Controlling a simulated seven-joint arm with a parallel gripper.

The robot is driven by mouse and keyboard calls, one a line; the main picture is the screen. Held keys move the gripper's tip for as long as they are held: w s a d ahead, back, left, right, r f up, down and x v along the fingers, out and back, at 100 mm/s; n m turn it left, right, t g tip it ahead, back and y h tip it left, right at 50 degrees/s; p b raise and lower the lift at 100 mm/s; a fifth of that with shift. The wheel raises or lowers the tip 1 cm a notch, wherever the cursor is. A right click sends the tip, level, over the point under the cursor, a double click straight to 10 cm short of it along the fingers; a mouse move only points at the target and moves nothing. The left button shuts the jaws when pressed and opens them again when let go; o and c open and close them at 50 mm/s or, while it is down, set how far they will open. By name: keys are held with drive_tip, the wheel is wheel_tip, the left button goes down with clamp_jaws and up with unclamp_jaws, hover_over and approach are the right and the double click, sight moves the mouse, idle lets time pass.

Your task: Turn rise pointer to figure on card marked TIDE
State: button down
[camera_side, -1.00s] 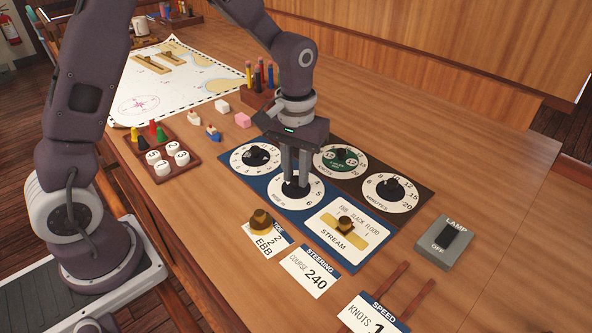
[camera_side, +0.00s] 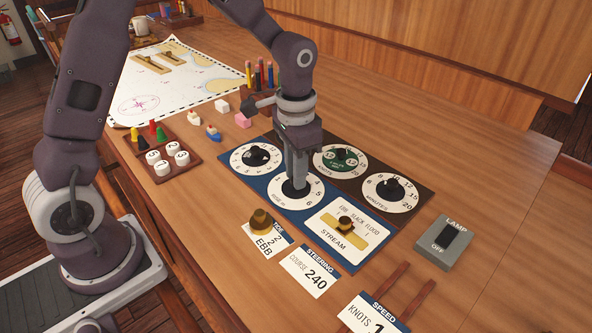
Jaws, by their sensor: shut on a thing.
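The rise dial (camera_side: 275,200) is a white numbered disc at the lower left of the dial boards. My gripper (camera_side: 296,182) points straight down over its middle and is shut on the dark rise pointer knob (camera_side: 295,189). The fingers hide most of the knob, so I cannot tell which figure it points to. The TIDE card (camera_side: 265,243) lies in front of the blue board. A brown brass-like weight (camera_side: 261,222) stands on it and covers part of its heading. A figure 2 and the word EBB show on the card.
Other dials stand close by: upper left (camera_side: 240,163), green knots (camera_side: 341,150) and minutes (camera_side: 407,205). The stream switch (camera_side: 345,224) is at the right of the blue board. A lamp switch (camera_side: 443,246), STEERING card (camera_side: 309,281) and SPEED card (camera_side: 366,318) lie nearby.

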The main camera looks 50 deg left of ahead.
drive_tip(key=shift+m, duration=0.3)
drive_tip(key=c, duration=1.3)
unclamp_jaws()
drive_tip(key=shift+o, duration=0.2)
wheel_tip(320, 180, up, 7)
drive_tip(key=shift+r, duration=0.1)
drive_tip(key=s+r+n+t, duration=0.2)
drive_tip(key=s+r, duration=0.2)
drive_tip(key=s, duration=0.7)
drive_tip(key=s+a+r+n+t, duration=0.1)
drive_tip(key=s+r+t, duration=0.2)
drive_tip(key=s, duration=0.8)
drive_tip(key=shift+a+r+n+t, duration=0.2)
drive_tip(key=shift+r+n+t, duration=0.15)
drive_tip(key=shift+r, duration=0.55)
